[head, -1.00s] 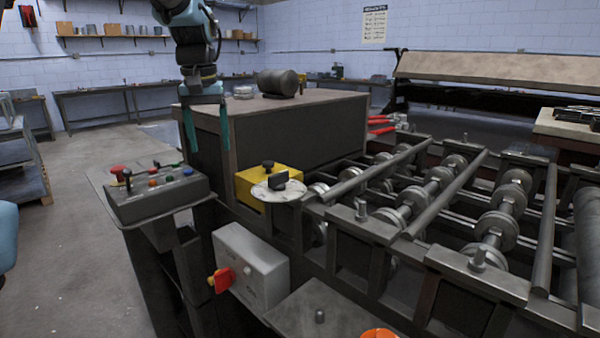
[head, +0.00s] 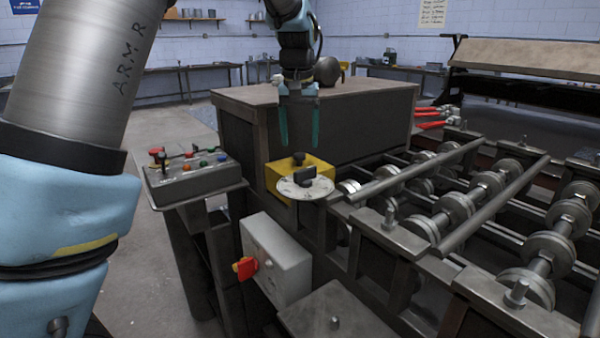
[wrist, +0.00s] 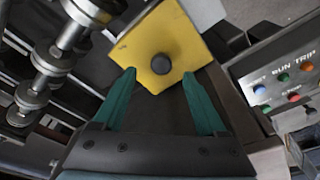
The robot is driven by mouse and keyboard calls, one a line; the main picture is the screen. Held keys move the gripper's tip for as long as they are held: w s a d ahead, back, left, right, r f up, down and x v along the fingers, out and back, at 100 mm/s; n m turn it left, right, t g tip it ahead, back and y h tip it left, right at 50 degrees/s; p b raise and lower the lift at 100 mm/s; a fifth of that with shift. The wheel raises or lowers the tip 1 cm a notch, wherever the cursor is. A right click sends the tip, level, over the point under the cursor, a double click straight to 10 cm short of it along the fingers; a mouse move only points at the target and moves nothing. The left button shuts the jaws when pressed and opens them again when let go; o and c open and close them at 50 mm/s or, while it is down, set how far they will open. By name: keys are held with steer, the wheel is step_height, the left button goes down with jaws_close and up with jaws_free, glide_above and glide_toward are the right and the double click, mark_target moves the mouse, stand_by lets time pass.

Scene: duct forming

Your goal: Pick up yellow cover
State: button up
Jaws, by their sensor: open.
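My gripper (head: 299,145) has two teal fingers pointing down, apart and empty, above and slightly behind the cover. In the wrist view my gripper (wrist: 160,78) is spread wide.
A dark box housing (head: 345,125) stands right behind the cover. A button panel (head: 190,175) is to the left, and a grey switch box (head: 275,260) with a red-yellow knob is below. Rollers (head: 455,205) fill the right. Red-handled tools (head: 432,118) lie behind.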

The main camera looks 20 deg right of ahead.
mark_target(300, 154)
steer(key=shift+w+f, duration=0.15)
steer(key=shift+f, duration=1.45)
jaws_close()
